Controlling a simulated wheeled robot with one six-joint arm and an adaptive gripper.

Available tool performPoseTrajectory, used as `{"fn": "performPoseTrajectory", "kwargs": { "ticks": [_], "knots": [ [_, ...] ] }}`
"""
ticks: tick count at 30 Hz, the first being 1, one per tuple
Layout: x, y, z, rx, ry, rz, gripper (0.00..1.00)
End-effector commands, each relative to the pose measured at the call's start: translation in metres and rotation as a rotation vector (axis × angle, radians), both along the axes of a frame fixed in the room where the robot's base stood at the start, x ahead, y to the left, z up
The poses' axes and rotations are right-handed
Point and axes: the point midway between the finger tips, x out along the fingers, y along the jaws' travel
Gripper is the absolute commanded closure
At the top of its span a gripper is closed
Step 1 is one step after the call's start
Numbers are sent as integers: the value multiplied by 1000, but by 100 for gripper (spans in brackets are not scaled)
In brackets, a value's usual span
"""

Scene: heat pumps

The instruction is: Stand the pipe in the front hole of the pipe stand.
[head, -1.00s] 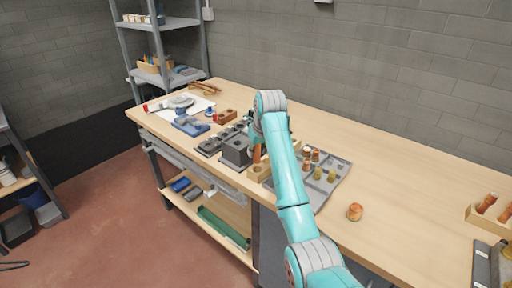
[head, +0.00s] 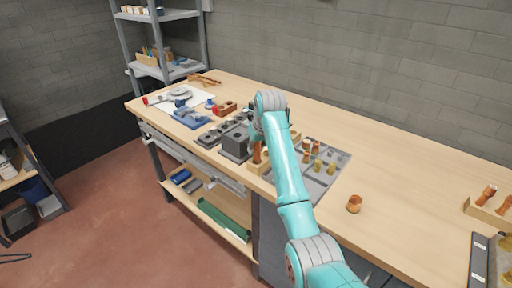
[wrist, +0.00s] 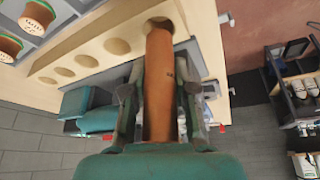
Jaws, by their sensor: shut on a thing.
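The copper-brown pipe (wrist: 159,85) is held between the two fingers of my gripper (wrist: 158,92) in the wrist view. Its far end meets the hole at the end of the wooden pipe stand (wrist: 98,32), and a dark part of that hole shows around it. I cannot tell whether the end is inside the hole or just above it. Several other holes in a row to the left are empty. In the head view the pipe (head: 257,152) looks upright at the stand (head: 256,166), near the bench's front edge; my arm hides most of the gripper.
A grey tray (head: 325,180) with several small fittings lies right of the stand. A dark grey block (head: 235,146) stands close on the left. A copper fitting (head: 354,204) sits alone on the bench (head: 410,190), with free room around it.

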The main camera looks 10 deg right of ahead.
Motion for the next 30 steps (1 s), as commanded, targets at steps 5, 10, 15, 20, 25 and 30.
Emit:
{"fn": "performPoseTrajectory", "kwargs": {
  "ticks": [5, 10, 15, 20, 25, 30],
  "knots": [
    [0, 0, 0, 0, 0, 0, 100],
    [0, 0, 0, 0, 0, 0, 100],
    [0, 0, -1, 0, 0, 0, 100],
    [0, 0, -4, 0, 0, 0, 100],
    [0, 0, -7, 0, 0, 0, 100],
    [0, 0, -9, 0, -1, 0, 100]
  ]
}}
